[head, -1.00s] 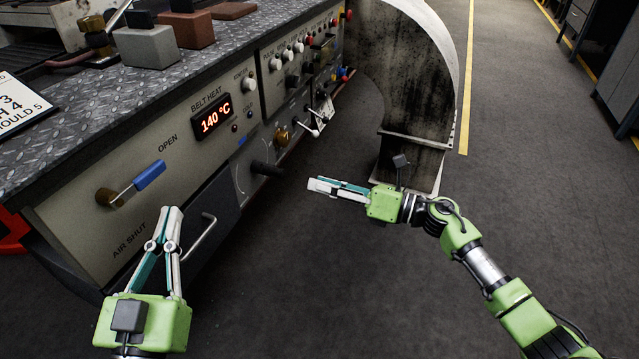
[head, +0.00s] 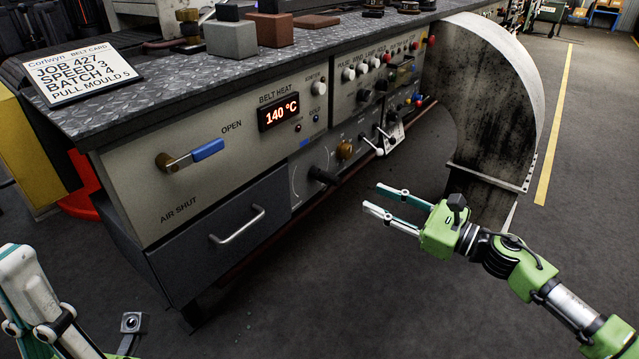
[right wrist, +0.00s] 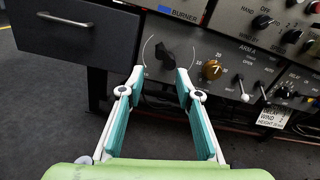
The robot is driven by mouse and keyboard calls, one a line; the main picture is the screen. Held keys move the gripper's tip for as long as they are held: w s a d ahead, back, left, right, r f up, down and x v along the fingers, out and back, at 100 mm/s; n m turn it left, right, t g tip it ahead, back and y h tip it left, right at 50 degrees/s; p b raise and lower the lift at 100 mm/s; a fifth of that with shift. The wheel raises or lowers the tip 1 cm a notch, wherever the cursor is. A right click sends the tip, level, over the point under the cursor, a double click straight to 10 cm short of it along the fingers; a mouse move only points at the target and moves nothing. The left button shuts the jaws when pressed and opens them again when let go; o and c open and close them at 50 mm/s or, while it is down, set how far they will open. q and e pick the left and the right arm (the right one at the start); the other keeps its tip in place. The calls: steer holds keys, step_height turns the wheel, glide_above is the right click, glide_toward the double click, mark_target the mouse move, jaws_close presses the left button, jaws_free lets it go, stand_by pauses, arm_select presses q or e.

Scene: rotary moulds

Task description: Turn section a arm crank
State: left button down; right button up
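A black crank handle (head: 325,177) sticks out from the lower front panel, beside a curved scale mark, left of a brass knob (head: 344,150). In the right wrist view the dark crank (right wrist: 170,58) shows just beyond my fingertips, left of the "ARM A" label, and the brass knob (right wrist: 212,69) is right of it. My right gripper (head: 374,198) is open and empty, in front of and right of the crank, its fingers pointing towards the panel. It also shows in the right wrist view (right wrist: 160,74). My left gripper (head: 22,265) is partly cut off at the lower left.
A drawer (head: 225,235) with a bar handle lies left of the crank. A blue-gripped air lever (head: 190,155) is above it. Small levers (head: 380,140) stand right of the brass knob. A curved metal housing (head: 490,100) stands at right. The floor before the panel is clear.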

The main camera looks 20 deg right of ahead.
mark_target(339, 182)
steer(key=x, duration=1.3)
steer(key=shift+w+b, duration=0.15)
steer(key=shift+b, duration=0.2)
jaws_close()
